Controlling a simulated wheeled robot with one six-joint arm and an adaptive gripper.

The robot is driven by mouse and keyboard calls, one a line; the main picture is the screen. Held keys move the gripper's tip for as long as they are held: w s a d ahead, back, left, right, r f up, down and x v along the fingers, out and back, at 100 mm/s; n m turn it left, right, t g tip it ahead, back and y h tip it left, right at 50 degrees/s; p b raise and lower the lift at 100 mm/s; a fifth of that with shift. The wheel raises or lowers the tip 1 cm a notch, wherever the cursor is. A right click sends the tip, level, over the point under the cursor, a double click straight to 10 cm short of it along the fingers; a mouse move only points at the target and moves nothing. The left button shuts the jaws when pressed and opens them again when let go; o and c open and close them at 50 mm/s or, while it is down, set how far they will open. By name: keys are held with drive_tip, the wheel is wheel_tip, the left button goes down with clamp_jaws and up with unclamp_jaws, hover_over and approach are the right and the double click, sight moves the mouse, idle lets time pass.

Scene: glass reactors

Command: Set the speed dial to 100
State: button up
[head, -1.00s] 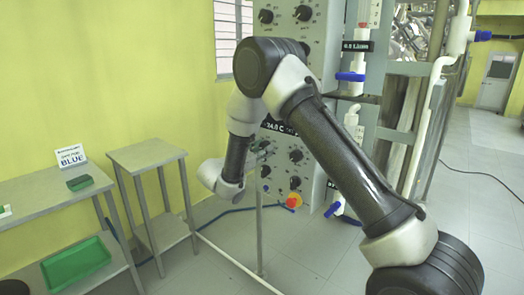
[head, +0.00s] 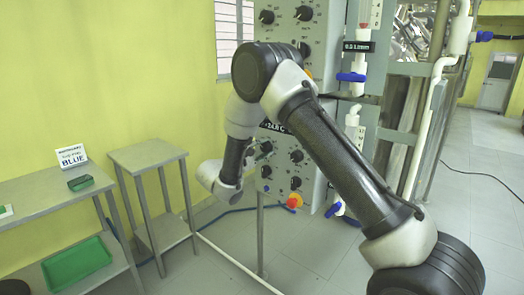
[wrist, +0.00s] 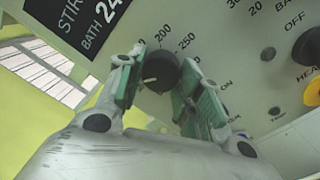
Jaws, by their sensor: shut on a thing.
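In the wrist view a black round dial (wrist: 160,72) with a white pointer mark sits on the grey panel (wrist: 225,50). The numbers 200 and 250 show above it; lower numbers to the left are partly covered by a finger. The pointer mark faces left and slightly down, and the value it meets is hidden. My gripper (wrist: 160,88) is shut on this dial, with one green-padded finger on each side. In the head view several black dials show on the lower control panel (head: 280,165); my arm hides part of it, and the fingers cannot be made out.
In the wrist view a display reading STIR and BATH (wrist: 78,25) is at upper left, and a yellow knob (wrist: 312,92) is at the right edge. In the head view a red-and-yellow button (head: 294,200) sits low on the panel. A small table (head: 148,157) stands left.

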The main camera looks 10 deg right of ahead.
drive_tip(key=shift+m, duration=1.6)
drive_tip(key=o, duration=1)
drive_tip(key=shift+o, duration=0.2)
drive_tip(key=v, duration=1.2)
drive_tip(key=shift+a, duration=0.1)
